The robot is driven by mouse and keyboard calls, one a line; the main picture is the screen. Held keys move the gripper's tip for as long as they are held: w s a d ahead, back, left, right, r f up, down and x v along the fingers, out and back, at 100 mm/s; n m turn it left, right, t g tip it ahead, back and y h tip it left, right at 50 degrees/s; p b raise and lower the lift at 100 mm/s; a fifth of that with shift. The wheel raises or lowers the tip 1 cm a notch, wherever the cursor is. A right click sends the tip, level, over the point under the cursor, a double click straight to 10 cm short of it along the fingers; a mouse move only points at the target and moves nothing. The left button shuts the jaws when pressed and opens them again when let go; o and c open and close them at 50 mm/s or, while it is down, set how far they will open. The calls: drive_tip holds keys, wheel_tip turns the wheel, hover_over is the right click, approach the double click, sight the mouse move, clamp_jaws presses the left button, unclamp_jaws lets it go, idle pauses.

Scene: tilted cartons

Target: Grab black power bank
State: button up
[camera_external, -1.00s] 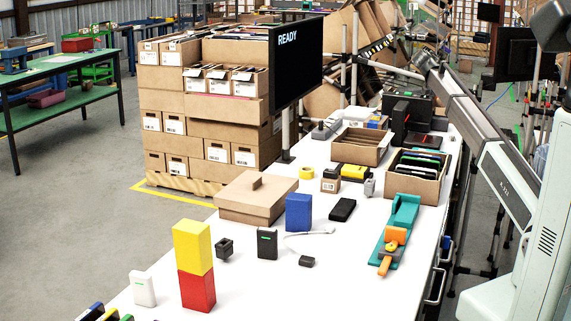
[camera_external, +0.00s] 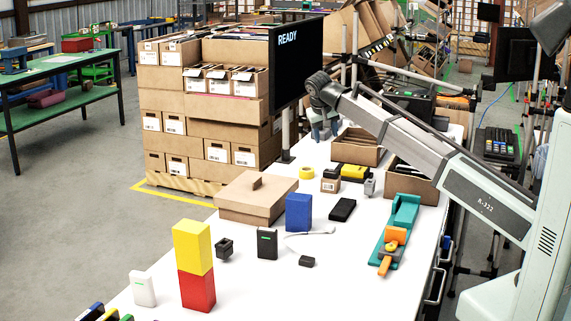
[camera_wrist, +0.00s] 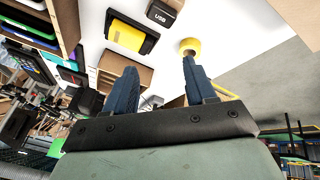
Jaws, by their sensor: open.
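The black power bank (camera_external: 267,244), a small upright black box with a green light, stands on the white table in the external view, in front of the blue block. A flat black object (camera_external: 342,210) lies to its right; I cannot tell what it is. My gripper (camera_external: 322,128) hangs over the far part of the table, well behind the power bank. In the wrist view its two blue fingers (camera_wrist: 157,72) are apart with nothing held between them. I cannot make out the black power bank in the wrist view.
A blue block (camera_external: 298,212) and lidded cardboard box (camera_external: 240,209) stand behind the power bank; a black cube (camera_external: 224,248) and yellow-red stack (camera_external: 193,265) are to its left. The wrist view shows a yellow tape roll (camera_wrist: 188,46) and yellow-black device (camera_wrist: 130,36).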

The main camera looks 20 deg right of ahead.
drive_tip(key=s+a+f+n+g+y, duration=0.1)
drive_tip(key=s+a+f+n, duration=0.15)
drive_tip(key=s+a, duration=0.65)
drive_tip(key=s+a+f+n+g+y, duration=0.15)
drive_tip(key=s+a+n, duration=0.35)
drive_tip(key=a, duration=0.7)
drive_tip(key=n+g+y, duration=0.1)
drive_tip(key=n, duration=0.3)
hover_over(265, 230)
drive_tip(key=shift+w+d+f, duration=0.1)
drive_tip(key=shift+w+f, duration=0.2)
drive_tip(key=shift+f, duration=0.05)
drive_tip(key=shift+s+f, duration=0.2)
wheel_tip(265, 230, down, 8)
drive_tip(key=shift+f, duration=0.1)
drive_tip(key=shift+d+f, duration=0.2)
drive_tip(key=shift+f, duration=2.4)
clamp_jaws()
